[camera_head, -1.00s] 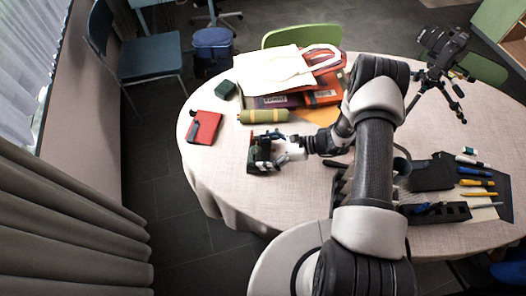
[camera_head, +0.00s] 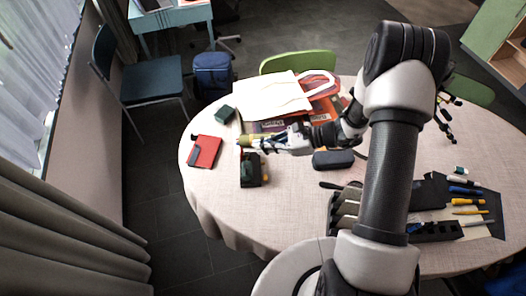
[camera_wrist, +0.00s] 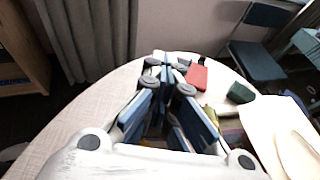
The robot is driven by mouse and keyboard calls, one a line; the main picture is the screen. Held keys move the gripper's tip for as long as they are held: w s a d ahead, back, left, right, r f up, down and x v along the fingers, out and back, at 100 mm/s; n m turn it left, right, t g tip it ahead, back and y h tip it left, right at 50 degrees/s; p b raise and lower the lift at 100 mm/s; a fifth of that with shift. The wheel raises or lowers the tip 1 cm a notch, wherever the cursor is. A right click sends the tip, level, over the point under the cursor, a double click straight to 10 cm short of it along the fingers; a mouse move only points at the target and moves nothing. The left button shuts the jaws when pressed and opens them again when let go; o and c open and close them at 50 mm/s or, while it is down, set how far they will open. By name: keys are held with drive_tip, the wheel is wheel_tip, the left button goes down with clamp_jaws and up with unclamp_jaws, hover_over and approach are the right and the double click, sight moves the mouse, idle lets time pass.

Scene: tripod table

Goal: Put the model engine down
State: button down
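The model engine (camera_head: 250,171), a small dark green and black block with a bit of orange, rests on the table (camera_head: 215,195) near its left side in the head view. My gripper (camera_head: 247,142) is above and behind it in that picture, apart from it. In the wrist view, my gripper's (camera_wrist: 165,66) blue-padded fingers come together at the tips, and I see nothing held between them. The engine is not clearly visible in the wrist view, where the fingers hide part of the table.
A red notebook (camera_head: 204,152) lies left of the engine, with a dark green box (camera_head: 225,113) behind. A white bag (camera_head: 270,95) lies at the back. A dark case (camera_head: 333,159) and a tool mat (camera_head: 477,207) lie to the right. The table's front left is clear.

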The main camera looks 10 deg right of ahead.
drive_tip(key=shift+r, duration=0.65)
drive_tip(key=shift+c, duration=2.4)
unclamp_jaws()
drive_tip(key=shift+d+r, duration=0.1)
